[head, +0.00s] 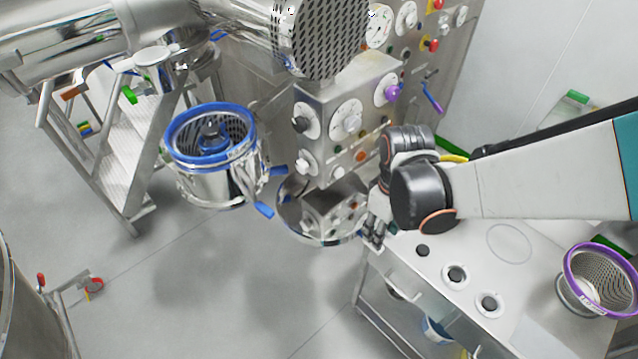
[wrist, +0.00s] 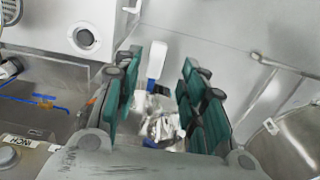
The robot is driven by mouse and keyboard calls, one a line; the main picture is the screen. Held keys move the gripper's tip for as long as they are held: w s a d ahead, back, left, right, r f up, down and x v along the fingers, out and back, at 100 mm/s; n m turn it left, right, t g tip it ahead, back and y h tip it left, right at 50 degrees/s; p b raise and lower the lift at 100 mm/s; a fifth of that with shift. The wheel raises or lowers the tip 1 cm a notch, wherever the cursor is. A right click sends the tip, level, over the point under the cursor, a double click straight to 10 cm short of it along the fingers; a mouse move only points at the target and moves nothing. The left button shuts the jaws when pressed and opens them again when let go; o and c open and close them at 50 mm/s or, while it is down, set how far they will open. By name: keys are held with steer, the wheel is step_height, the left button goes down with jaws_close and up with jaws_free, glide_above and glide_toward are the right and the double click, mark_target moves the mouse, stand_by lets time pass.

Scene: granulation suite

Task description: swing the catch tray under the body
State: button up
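The body, a steel cylinder with a blue rim and a perforated basket inside (head: 212,180), hangs at the left of the machine in the head view. A round, shiny steel dish, apparently the catch tray (head: 292,222), sits to the right of the body and lower, below the control box; it mirrors the knobs. My gripper (head: 374,236) is beside the tray's right edge; I cannot tell whether they touch. In the wrist view my gripper (wrist: 160,95) has its teal fingers apart. A pale blue-white lever (wrist: 156,60) and blurred shiny metal show between or beyond them.
The control box (head: 345,120) with knobs stands just above the tray. A white bench (head: 440,255) lies below my arm, with a purple-rimmed sieve (head: 598,280) at its right. Steps (head: 125,150) stand at left. The floor below the body is clear.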

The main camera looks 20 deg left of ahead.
step_height(320, 180, down, 5)
steer(key=b, duration=0.3)
steer(key=shift+f, duration=0.2)
steer(key=shift+w+f, duration=0.15)
steer(key=shift+f, duration=0.4)
steer(key=shift+c, duration=0.3)
jaws_close()
